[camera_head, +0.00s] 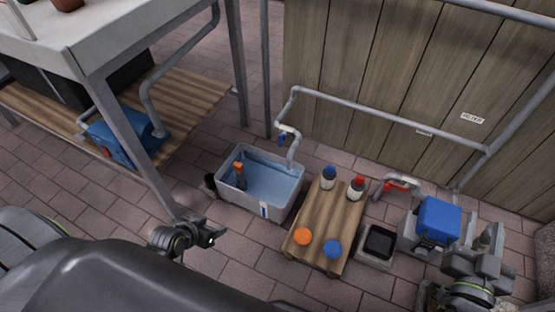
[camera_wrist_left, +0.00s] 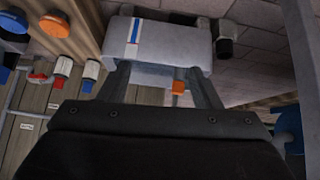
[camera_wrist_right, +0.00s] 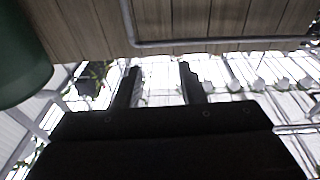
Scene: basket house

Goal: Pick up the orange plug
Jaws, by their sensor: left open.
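A flat round orange piece (camera_head: 303,237) lies on the small wooden bench (camera_head: 325,215); it also shows in the left wrist view (camera_wrist_left: 55,25). A second orange item (camera_head: 239,168), with a dark lower part, stands at the left inside of the grey-white tub (camera_head: 262,206). In the left wrist view an orange end (camera_wrist_left: 178,87) shows past the tub, between my finger lines. I cannot tell which is the plug. My left gripper (camera_head: 207,238) is open and empty, in front of the tub and apart from it. My right gripper (camera_head: 492,238) is open at the far right.
A blue disc (camera_head: 332,249) and two bottles (camera_head: 329,178) (camera_head: 356,188) stand on the bench. A pipe (camera_head: 293,145) bends down into the tub's back. A black tray (camera_head: 379,241) and a blue-topped box (camera_head: 438,221) stand right of the bench. A table leg (camera_head: 130,150) rises left.

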